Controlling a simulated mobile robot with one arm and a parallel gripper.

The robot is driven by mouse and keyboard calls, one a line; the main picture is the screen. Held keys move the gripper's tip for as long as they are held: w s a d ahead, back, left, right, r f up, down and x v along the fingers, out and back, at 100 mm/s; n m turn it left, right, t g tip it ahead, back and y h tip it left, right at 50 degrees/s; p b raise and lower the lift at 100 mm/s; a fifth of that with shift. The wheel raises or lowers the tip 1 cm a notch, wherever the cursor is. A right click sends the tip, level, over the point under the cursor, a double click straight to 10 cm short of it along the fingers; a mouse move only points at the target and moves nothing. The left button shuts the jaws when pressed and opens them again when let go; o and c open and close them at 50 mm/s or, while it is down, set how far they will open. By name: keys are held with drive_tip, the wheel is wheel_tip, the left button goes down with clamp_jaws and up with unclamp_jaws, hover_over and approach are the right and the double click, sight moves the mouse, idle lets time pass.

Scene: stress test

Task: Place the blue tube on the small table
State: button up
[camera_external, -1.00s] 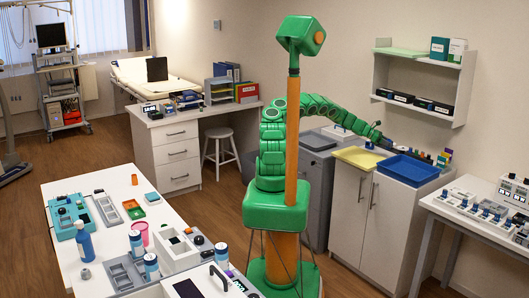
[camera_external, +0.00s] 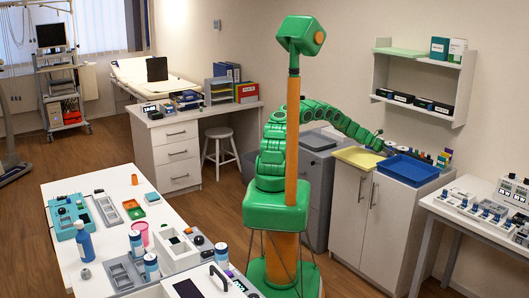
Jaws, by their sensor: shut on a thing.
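My gripper (camera_external: 383,146) is at the end of my outstretched arm, over the back of the white cabinet (camera_external: 368,215), just behind the blue tray (camera_external: 407,169). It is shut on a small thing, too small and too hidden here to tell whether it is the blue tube. Several small coloured items (camera_external: 443,158) stand on the cabinet top right of the gripper. I cannot tell for sure which surface is the small table; a white table (camera_external: 440,206) with devices stands at the right, and a white stool (camera_external: 218,137) is farther back.
A yellow tray (camera_external: 360,158) lies left of the blue tray on the cabinet. A long white table (camera_external: 88,187) at the front left holds bottles, trays and cups. The floor (camera_external: 130,160) between the furniture is clear.

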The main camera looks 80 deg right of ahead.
drive_tip(key=shift+f, duration=0.4)
drive_tip(key=shift+f, duration=0.1)
drive_tip(key=o, duration=1)
drive_tip(key=shift+v, duration=6.05)
drive_tip(key=shift+s, duration=0.1)
